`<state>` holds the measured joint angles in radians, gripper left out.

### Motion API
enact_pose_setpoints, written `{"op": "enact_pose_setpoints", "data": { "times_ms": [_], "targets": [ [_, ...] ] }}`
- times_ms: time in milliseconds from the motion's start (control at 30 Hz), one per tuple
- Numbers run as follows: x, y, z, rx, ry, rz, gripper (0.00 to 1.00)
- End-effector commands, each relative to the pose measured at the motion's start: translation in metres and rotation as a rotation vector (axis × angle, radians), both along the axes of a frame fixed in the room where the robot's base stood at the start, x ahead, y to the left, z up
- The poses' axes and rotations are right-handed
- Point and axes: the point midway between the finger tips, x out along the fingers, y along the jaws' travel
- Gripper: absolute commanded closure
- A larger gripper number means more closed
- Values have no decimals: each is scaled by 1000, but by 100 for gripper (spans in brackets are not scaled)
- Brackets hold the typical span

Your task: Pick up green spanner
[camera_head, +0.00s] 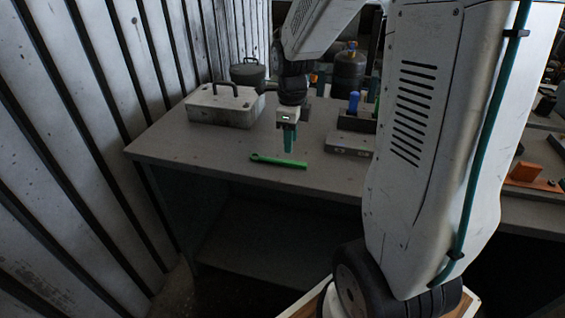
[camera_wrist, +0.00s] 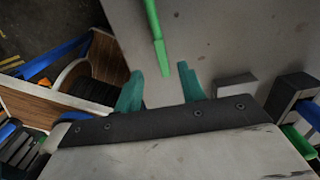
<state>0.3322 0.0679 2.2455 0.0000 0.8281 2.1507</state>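The green spanner (camera_head: 278,161) lies flat on the grey workbench (camera_head: 215,149) near its front edge. In the wrist view the spanner (camera_wrist: 155,35) runs from the top edge down toward the gap between the fingers. My gripper (camera_head: 289,145) points down above the bench, close over the spanner. In the wrist view my gripper (camera_wrist: 161,88) has its two teal fingers spread apart with nothing between them. The spanner's upper end is cut off in the wrist view.
A white toolbox (camera_head: 225,105) stands at the back left of the bench. A grey block (camera_head: 350,143) and a dark holder with blue and green items (camera_head: 357,119) stand to the right. A dark jug (camera_head: 349,70) stands behind. Bench surface left of the spanner is clear.

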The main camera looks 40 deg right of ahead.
Motion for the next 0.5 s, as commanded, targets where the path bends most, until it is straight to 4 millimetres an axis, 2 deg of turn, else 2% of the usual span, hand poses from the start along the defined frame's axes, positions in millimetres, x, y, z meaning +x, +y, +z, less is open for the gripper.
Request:
{"op": "enact_pose_setpoints", "data": {
  "times_ms": [400,500],
  "targets": [
    [0,-2,-56,2,4,3,60],
    [0,-2,-65,1,2,3,60]
  ]
}}
